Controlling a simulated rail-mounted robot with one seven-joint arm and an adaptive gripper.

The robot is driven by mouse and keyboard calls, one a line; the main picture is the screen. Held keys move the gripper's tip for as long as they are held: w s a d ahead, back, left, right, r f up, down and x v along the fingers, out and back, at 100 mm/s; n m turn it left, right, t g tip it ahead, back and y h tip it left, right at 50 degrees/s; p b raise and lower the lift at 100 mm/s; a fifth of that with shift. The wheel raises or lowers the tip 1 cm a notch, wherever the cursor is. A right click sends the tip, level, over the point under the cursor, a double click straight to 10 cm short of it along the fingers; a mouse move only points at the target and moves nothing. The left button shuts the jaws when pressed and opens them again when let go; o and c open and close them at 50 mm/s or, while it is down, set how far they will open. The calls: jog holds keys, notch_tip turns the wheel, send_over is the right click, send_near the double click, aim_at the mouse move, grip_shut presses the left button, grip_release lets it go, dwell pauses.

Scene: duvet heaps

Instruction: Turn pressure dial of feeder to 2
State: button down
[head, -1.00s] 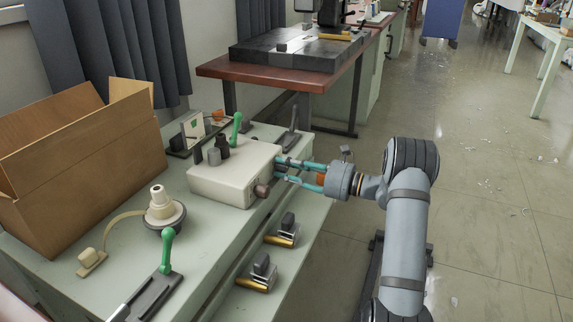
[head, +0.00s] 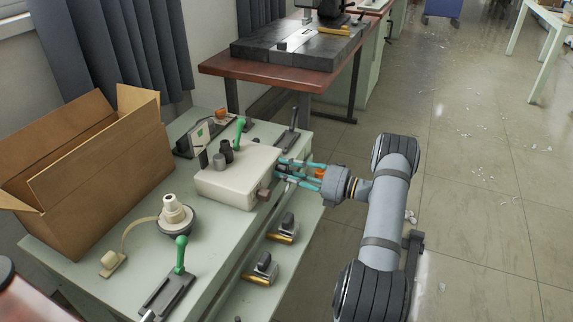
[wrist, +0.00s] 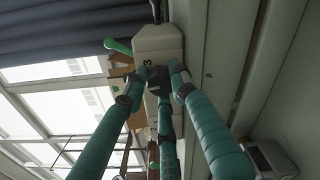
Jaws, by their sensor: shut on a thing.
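The feeder appears to be the cream box (head: 236,182) on the pale green bench; it also shows in the wrist view (wrist: 158,42). My gripper (head: 281,168) reaches it from the right, at the right end of its front face. In the wrist view its teal fingers (wrist: 157,76) close around a dark dial (wrist: 158,82). A dark mark like a 3 shows on the box beside the dial. The fingers hide most of the dial, and its pointer cannot be read. A brownish knob (head: 264,195) on the same face stands left of the fingers, in the head view.
An open cardboard box (head: 95,180) fills the bench's left side. A cream-topped round device (head: 174,213) and a green-handled lever (head: 180,256) stand in front of the feeder. Brass-based fittings (head: 283,232) sit below its front. The floor at right is largely clear.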

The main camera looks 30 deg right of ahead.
jog(key=shift+w+d+r+m, duration=0.1)
jog(key=shift+d+r+m, duration=0.2)
jog(key=shift+m, duration=0.1)
jog(key=c, duration=1.8)
grip_release()
jog(key=shift+o, duration=0.6)
jog(key=shift+f, duration=0.15)
jog(key=v, duration=1.2)
jog(key=shift+a, duration=0.15)
